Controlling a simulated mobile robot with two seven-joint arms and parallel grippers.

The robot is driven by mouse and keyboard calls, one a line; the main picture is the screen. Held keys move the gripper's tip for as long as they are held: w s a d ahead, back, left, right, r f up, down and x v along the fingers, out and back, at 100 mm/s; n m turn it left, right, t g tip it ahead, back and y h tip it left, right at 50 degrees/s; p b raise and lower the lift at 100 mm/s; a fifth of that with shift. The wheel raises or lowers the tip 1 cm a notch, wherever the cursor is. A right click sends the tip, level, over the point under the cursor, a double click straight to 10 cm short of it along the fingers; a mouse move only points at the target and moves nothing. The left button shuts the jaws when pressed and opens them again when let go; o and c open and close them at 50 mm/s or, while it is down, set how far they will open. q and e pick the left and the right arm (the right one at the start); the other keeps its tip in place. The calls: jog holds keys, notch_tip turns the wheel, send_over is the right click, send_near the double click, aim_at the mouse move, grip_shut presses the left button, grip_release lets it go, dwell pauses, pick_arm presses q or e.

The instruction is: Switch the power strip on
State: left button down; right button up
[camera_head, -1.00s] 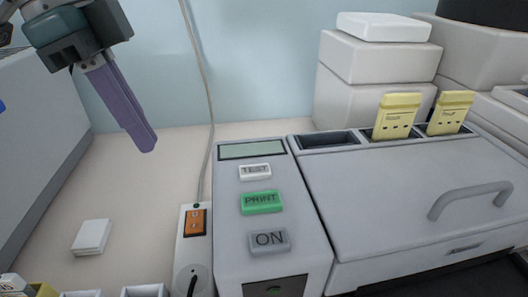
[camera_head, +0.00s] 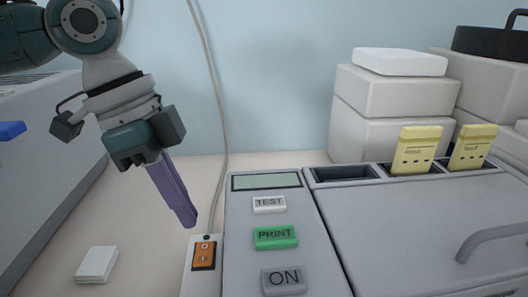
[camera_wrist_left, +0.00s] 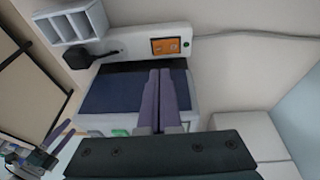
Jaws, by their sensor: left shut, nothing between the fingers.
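The power strip (camera_head: 190,281) is white and lies on the table at the left side of the grey machine. Its orange rocker switch (camera_head: 204,255) faces up, with a small green dot behind it. In the left wrist view the switch (camera_wrist_left: 165,46) shows at the top, on the white strip (camera_wrist_left: 205,45), with a black plug beside it. My left gripper (camera_head: 188,222) has purple fingers pressed together and empty. Its tips are above and just behind the switch in the head view, apparently apart from it.
The grey machine (camera_head: 243,225) with TEST, PRINT and ON buttons stands right beside the strip. A grey cable (camera_head: 217,110) runs up the wall behind. White boxes (camera_head: 395,92) stand at the back right.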

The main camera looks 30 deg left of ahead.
aim_at(203, 261)
pick_arm(q)
jog(key=shift+s+a+x, duration=0.15)
jog(key=shift+x, duration=0.85)
jog(key=shift+s+a+x, duration=0.15)
jog(key=shift+x, duration=0.85)
jog(key=shift+s+a+x, duration=0.15)
jog(key=shift+x, duration=0.85)
jog(key=shift+f, duration=0.2)
jog(key=shift+s+d+f, duration=0.1)
jog(key=shift+f, duration=0.1)
jog(key=shift+w+a+r, duration=0.2)
jog(key=shift+w+a, duration=0.2)
jog(key=shift+w, duration=0.3)
jog(key=shift+r, duration=0.1)
